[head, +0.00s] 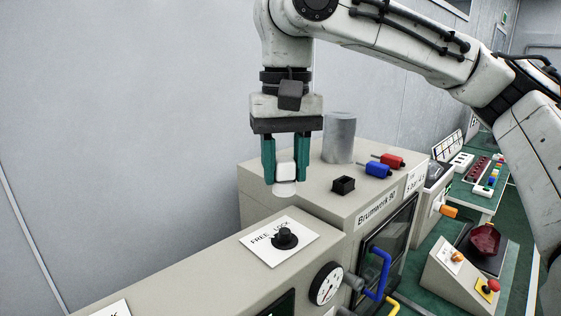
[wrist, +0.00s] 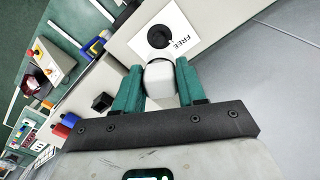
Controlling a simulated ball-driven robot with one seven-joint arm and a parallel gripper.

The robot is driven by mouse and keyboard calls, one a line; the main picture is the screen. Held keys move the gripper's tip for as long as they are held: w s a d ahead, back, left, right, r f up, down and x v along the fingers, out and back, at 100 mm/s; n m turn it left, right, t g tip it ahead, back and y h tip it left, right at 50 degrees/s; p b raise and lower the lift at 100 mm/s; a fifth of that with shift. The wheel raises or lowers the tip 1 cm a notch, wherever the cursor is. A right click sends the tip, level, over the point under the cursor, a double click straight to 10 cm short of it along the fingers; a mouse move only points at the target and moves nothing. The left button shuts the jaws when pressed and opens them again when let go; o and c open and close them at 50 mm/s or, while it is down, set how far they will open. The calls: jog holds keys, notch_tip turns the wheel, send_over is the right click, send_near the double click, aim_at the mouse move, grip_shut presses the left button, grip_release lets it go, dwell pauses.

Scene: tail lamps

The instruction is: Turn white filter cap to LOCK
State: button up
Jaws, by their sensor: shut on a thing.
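In the head view my gripper (head: 285,176) is shut on the white filter cap (head: 284,188), which sits between its two green fingers. The cap is in the air above a black round stub (head: 285,238) on a white plate (head: 262,250) marked FREE and LOCK. There is a visible gap between cap and stub. In the wrist view the white cap (wrist: 160,80) is between the fingertips, and the stub (wrist: 160,37) shows beyond it, with FREE legible on the plate. The cap's sides are partly hidden by the fingers.
A grey cylinder (head: 339,137), a small black open box (head: 343,185) and blue (head: 378,170) and red (head: 392,160) parts stand on the higher machine top behind. A round gauge (head: 326,284) is on the front face. The casing top left of the plate is mostly clear.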

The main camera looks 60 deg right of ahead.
jog(key=shift+s+a+f, duration=0.1)
jog(key=shift+f, duration=0.1)
jog(key=b, duration=0.3)
send_over(285, 230)
jog(key=shift+f, duration=2.65)
jog(key=shift+p, duration=0.3)
jog(key=shift+f, duration=0.2)
jog(key=shift+f+b, duration=0.7)
jog(key=shift+f, duration=0.6)
